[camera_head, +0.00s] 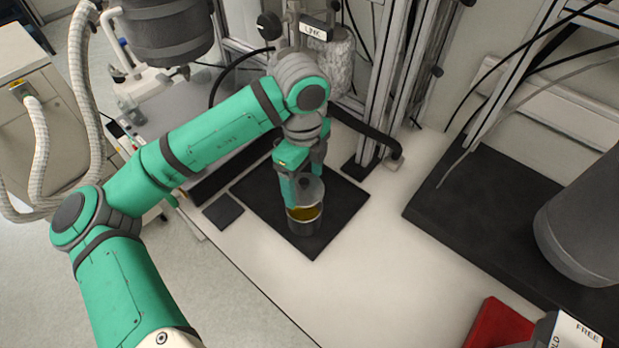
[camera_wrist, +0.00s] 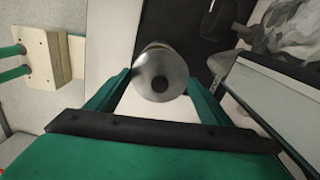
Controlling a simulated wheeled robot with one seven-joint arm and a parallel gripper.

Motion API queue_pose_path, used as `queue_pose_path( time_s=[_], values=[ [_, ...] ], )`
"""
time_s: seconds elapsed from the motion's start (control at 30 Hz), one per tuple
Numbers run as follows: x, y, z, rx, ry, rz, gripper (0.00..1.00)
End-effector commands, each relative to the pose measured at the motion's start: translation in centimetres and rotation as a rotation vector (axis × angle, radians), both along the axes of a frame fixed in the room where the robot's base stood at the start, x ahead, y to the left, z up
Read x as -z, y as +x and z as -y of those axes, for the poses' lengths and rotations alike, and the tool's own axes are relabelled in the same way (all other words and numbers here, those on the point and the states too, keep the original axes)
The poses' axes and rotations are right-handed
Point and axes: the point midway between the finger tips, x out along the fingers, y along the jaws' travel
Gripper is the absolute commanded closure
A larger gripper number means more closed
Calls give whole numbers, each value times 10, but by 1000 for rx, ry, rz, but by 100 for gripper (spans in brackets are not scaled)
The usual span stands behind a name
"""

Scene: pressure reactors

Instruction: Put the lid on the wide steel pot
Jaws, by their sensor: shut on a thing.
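The lid (camera_head: 309,190) is a round grey metal disc. In the wrist view the lid (camera_wrist: 151,68) shows face-on with a dark round knob at its centre. My gripper (camera_head: 301,184) is shut on the lid, with one green finger at each side of it in the wrist view (camera_wrist: 160,80). The steel pot (camera_head: 304,227) stands upright below the lid, with yellow-brown contents showing through its open mouth. The lid is above the pot's far side and looks tilted; whether it touches the rim cannot be told. In the wrist view the lid hides most of the pot.
The pot stands on a black mat (camera_head: 262,196) on the white bench (camera_head: 345,285). A small dark pad (camera_head: 223,211) lies left of it. Metal posts (camera_head: 385,100) rise behind. At right are a black mat (camera_head: 470,215), a grey vessel (camera_head: 585,230) and a red object (camera_head: 499,325).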

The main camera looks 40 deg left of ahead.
Motion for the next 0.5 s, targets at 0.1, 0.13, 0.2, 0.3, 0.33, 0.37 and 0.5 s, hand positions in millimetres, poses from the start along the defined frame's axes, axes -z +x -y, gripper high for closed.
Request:
queue_pose_path(
  time_s=[0.1, 0.13, 0.2, 0.3, 0.33, 0.37, 0.5],
  values=[
    [8, 0, 1, 1, 1, -1, 53],
    [11, 0, 1, 1, 1, -2, 53],
    [17, 0, 1, 2, 0, -1, 53],
    [25, 0, 1, 2, 0, -2, 53],
    [28, 0, 1, 1, 0, -1, 53],
    [30, 0, 0, 0, 0, -1, 53],
    [42, -1, 0, -3, -2, -1, 53]
  ],
)
